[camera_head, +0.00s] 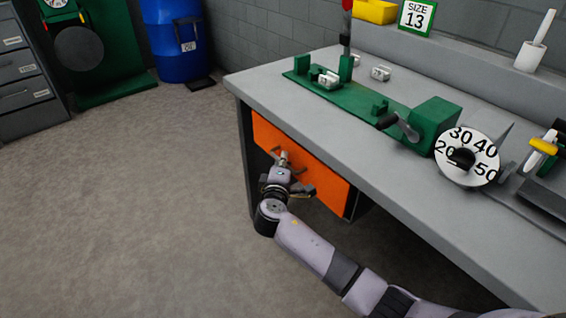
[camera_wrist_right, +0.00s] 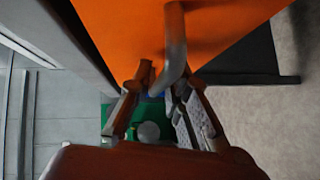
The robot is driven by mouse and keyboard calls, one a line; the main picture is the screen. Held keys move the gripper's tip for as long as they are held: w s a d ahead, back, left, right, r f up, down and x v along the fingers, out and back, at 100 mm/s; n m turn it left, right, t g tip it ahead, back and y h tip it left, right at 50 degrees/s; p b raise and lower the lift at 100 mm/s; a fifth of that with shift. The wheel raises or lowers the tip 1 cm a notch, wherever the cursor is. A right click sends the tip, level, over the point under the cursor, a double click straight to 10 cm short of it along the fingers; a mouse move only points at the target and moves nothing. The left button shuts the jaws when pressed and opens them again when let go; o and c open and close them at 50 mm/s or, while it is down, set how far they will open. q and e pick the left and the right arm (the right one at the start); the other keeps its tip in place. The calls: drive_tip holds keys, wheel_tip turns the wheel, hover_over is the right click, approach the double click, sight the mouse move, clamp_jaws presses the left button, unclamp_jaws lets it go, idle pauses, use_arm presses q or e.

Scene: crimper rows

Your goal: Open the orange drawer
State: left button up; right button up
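The orange drawer (camera_head: 322,184) is under the left part of the grey workbench. No clear gap shows around its front, so it looks shut. My right gripper (camera_head: 289,166) is at the drawer front, near its left half. In the right wrist view the orange front (camera_wrist_right: 120,25) fills the top, and a grey bar handle (camera_wrist_right: 174,45) sticks out from it. The handle's near end lies between the two fingertips of my right gripper (camera_wrist_right: 172,82). I cannot tell whether the fingers are clamped on it. My left gripper is not in view.
The grey workbench (camera_head: 262,82) carries a green tool fixture (camera_head: 375,108) and a numbered dial (camera_head: 467,157). Grey cabinets (camera_head: 25,85) and a blue barrel (camera_head: 175,40) stand at the back left. The floor (camera_head: 130,200) left of the drawer is clear.

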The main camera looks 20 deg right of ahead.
clamp_jaws()
drive_tip(key=shift+a, duration=0.1)
idle(0.5)
